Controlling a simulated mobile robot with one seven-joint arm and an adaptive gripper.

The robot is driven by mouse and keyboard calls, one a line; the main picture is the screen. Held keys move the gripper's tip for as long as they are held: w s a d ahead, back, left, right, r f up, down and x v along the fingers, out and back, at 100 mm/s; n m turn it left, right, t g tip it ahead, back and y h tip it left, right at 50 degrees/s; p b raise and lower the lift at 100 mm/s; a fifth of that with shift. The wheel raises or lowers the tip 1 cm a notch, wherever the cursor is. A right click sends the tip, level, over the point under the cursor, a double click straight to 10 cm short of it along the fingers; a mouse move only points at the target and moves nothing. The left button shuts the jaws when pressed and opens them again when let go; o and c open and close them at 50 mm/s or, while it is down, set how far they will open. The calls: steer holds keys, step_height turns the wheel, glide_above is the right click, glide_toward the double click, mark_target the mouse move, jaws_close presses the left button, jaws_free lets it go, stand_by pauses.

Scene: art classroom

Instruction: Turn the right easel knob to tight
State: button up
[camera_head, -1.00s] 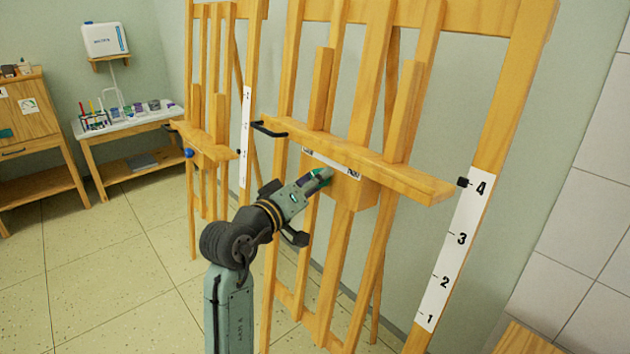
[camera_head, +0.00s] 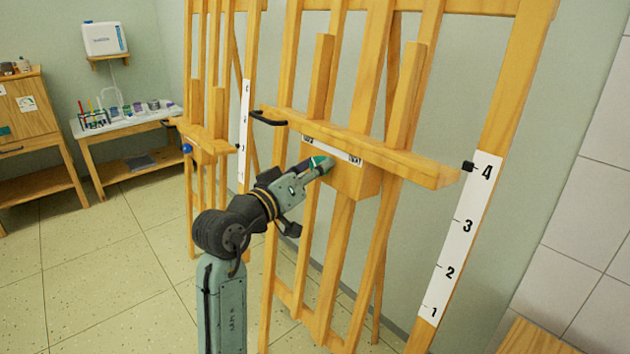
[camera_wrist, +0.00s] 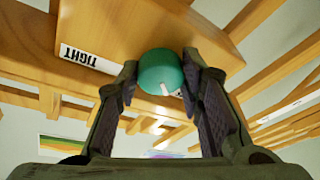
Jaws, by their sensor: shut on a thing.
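The right easel (camera_head: 375,150) fills the middle and right of the head view. Its teal knob (camera_head: 320,163) sits on the front of the wooden block below the tray ledge. In the wrist view the round teal knob (camera_wrist: 160,72) has a short white mark on its lower side. My gripper (camera_wrist: 162,78) is shut on the knob, one finger on each side. A white label reading TIGHT (camera_wrist: 87,60) shows upside down on the block, left of the knob. The white mark points away from this label. In the head view my gripper (camera_head: 312,168) partly hides the knob.
A second easel (camera_head: 207,130) with a blue knob (camera_head: 187,149) stands to the left. A numbered white scale (camera_head: 462,240) runs up the right easel's leg. A side table (camera_head: 130,130) with art supplies stands at the back left. The floor at left is open.

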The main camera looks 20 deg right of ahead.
steer(key=shift+w+a+r+m+g+h+b, duration=0.15)
steer(key=shift+m+g+h+b, duration=0.2)
steer(key=shift+m+g+b, duration=2.8)
steer(key=shift+w+d+f+m+t+h+b, duration=0.2)
steer(key=shift+m+b, duration=1.4)
steer(key=shift+m, duration=3.9)
steer(key=shift+w+a+r+m+g+h+b, duration=0.15)
steer(key=shift+m+g+h+b, duration=0.3)
steer(key=shift+m+g+b, duration=2.7)
steer(key=m+t+p, duration=0.1)
steer(key=m+t, duration=0.1)
steer(key=t, duration=0.1)
steer(key=shift+s+m+t+p, duration=0.1)
steer(key=shift+m+t+p, duration=0.2)
steer(key=shift+m, duration=0.1)
steer(key=o, duration=1.2)
steer(key=shift+c, duration=0.2)
steer(key=a, duration=1.2)
steer(key=shift+s+r, duration=0.15)
steer(key=shift+s, duration=0.3)
